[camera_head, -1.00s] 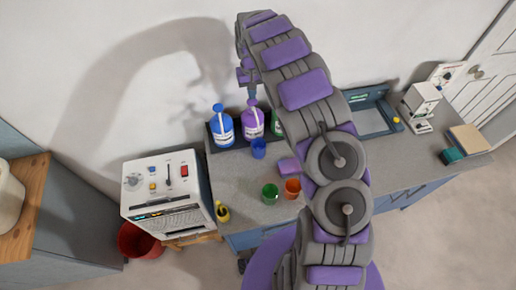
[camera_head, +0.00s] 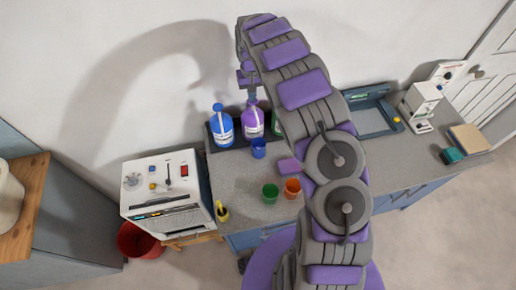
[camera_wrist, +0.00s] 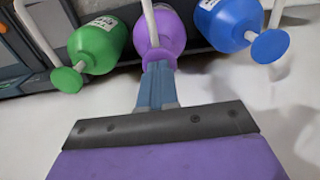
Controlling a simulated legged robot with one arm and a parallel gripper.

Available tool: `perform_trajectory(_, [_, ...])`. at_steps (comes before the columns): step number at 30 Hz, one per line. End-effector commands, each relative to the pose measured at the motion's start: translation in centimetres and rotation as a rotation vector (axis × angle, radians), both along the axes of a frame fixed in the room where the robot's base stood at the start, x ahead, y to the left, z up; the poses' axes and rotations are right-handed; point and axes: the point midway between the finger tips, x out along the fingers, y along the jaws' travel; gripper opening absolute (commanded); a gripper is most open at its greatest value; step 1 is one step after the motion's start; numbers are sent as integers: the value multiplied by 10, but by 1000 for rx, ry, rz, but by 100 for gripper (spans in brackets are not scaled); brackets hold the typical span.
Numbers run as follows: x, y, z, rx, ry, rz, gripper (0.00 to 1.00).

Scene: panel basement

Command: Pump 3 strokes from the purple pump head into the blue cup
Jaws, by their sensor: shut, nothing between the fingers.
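The purple pump bottle (camera_head: 253,124) stands upright at the back of the counter, between a blue and a green one. Its purple pump head (camera_wrist: 158,59) shows in the wrist view, right at my fingertips. My gripper (camera_wrist: 158,70) is shut with nothing held, its narrow blue-grey fingers pointing at the head from above. They look to touch it or nearly so; I cannot tell which. The blue cup (camera_head: 259,149) stands on the counter just in front of the purple bottle. What is inside the cup is too small to tell.
The blue bottle (camera_head: 222,126) and the green bottle (camera_wrist: 98,47) flank the purple one closely. A white machine (camera_head: 165,190) stands to the left.

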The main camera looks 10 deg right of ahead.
Motion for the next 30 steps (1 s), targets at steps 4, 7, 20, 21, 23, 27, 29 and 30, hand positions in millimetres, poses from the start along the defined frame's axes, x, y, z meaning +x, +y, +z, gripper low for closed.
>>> perform_trajectory(4, [0,0,-5,0,2,0,0])
perform_trajectory(7, [-1,0,-9,0,3,0,0])
perform_trajectory(20, [-1,1,-24,1,7,0,0])
perform_trajectory(21, [-1,1,-25,1,7,0,0])
perform_trajectory(23, [-1,0,-25,1,7,0,0])
perform_trajectory(27, [-1,0,-24,1,6,0,0])
perform_trajectory(29, [-1,0,-24,1,6,0,0])
perform_trajectory(30, [-1,0,-23,1,6,0,0])
